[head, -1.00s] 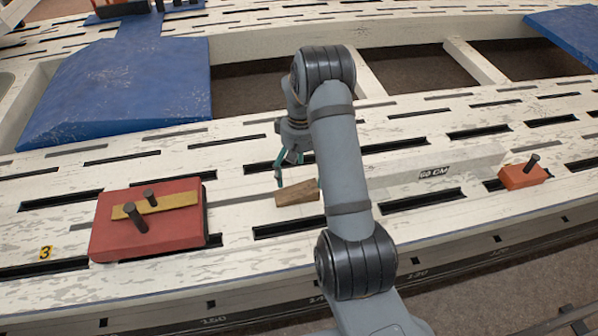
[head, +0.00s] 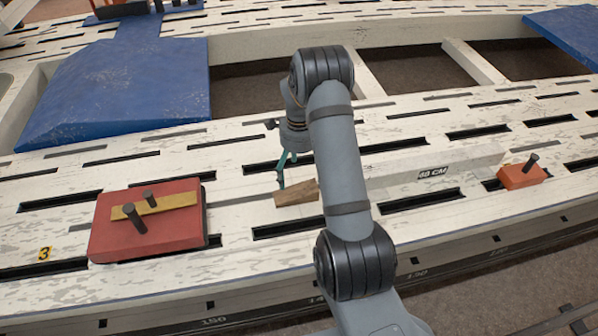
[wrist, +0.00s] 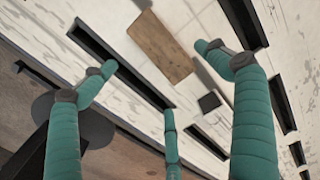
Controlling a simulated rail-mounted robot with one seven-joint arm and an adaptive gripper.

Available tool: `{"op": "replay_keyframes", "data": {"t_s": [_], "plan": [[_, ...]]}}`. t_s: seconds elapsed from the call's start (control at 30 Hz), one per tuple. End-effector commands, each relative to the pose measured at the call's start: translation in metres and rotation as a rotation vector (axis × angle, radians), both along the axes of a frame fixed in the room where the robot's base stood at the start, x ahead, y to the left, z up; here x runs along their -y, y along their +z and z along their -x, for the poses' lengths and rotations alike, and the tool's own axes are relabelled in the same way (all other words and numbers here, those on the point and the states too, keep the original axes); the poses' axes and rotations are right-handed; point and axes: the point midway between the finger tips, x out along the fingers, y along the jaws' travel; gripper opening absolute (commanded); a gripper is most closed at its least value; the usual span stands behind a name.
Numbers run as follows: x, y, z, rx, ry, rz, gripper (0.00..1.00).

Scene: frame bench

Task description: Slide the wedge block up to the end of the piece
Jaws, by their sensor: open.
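The wedge block (head: 296,193) is a small brown wooden piece lying on the white slotted bench top, left of my forearm. It also shows in the wrist view (wrist: 160,46), beyond the green fingers. My gripper (head: 284,172) is open and empty just above and behind the block; its spread fingers show in the wrist view (wrist: 165,85). The piece (head: 400,186) looks like a long pale bar with a "CM" label, lying right of my forearm. My arm hides the bar's left end and the space between it and the block.
A red block (head: 150,235) with a yellow strip and dark pegs sits on the bench at left. A smaller orange-red block (head: 521,177) with a peg stands near the bar's right end. Dark slots cut the bench top (head: 240,263). A blue panel (head: 125,92) lies behind.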

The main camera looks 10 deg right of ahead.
Motion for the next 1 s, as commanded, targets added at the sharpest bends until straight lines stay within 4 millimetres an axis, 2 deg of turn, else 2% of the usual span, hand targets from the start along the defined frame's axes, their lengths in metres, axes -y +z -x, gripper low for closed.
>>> {"op": "replay_keyframes", "data": {"t_s": [0.3, 0.43, 0.57, 0.8, 1.0], "plan": [[0.0, -0.001, 0.0, -0.001, -0.004, 0.0, 0.89], [0.0, -0.008, 0.0, -0.002, -0.003, 0.0, 0.89], [0.0, -0.025, 0.001, -0.003, -0.002, -0.001, 0.89], [0.0, -0.067, 0.001, -0.004, -0.003, 0.0, 0.89], [0.0, -0.093, 0.0, -0.002, -0.003, -0.001, 0.89]]}}
